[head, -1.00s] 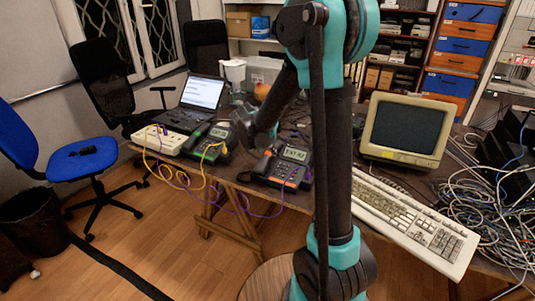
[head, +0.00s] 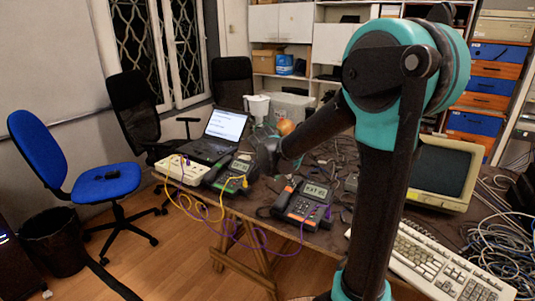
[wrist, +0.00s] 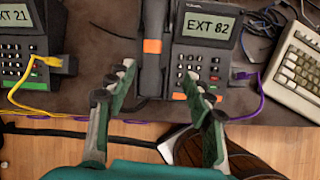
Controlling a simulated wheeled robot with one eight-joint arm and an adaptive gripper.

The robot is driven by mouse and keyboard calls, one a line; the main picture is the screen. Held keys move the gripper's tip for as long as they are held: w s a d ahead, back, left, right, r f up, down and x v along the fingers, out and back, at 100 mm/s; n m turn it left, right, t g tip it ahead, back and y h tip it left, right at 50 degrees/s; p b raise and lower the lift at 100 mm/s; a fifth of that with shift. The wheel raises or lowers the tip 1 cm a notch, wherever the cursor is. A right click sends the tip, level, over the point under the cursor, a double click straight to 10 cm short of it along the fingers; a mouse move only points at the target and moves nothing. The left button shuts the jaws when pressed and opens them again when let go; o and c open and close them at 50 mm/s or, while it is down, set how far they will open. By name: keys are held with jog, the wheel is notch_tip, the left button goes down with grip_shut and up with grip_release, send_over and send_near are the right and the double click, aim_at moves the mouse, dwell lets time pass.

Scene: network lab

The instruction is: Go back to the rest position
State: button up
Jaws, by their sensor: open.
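My gripper (wrist: 160,88) is open, with two green-and-grey fingers spread apart and nothing between them. It hangs above the table's front edge, in front of the phone marked EXT 82 (wrist: 212,45). In the head view my gripper (head: 268,157) is a small dark shape behind the EXT 82 phone (head: 304,203), partly merged with the dark arm link. A purple cable (wrist: 258,100) is at that phone's right side. The phone marked EXT 21 (wrist: 25,42) stands to the left with a yellow cable (wrist: 38,70) at its right side.
A white power strip or switch box (head: 176,168) and an open laptop (head: 222,132) stand at the table's left end. A keyboard (head: 440,265), a monitor (head: 440,172) and tangled cables (head: 500,245) fill the right. A blue chair (head: 105,185) stands on the floor at left.

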jog(key=s+d+f+m+y, duration=0.2)
jog(key=s+d+f+m, duration=0.1)
jog(key=s+m, duration=0.9)
jog(key=s+d+f+m+g+y, duration=0.1)
jog(key=s+d+f+m, duration=0.3)
jog(key=s+m, duration=0.8)
notch_tip(320, 180, down, 2)
jog(key=m, duration=0.3)
jog(key=shift+f+y, duration=0.25)
jog(key=shift+y, duration=0.15)
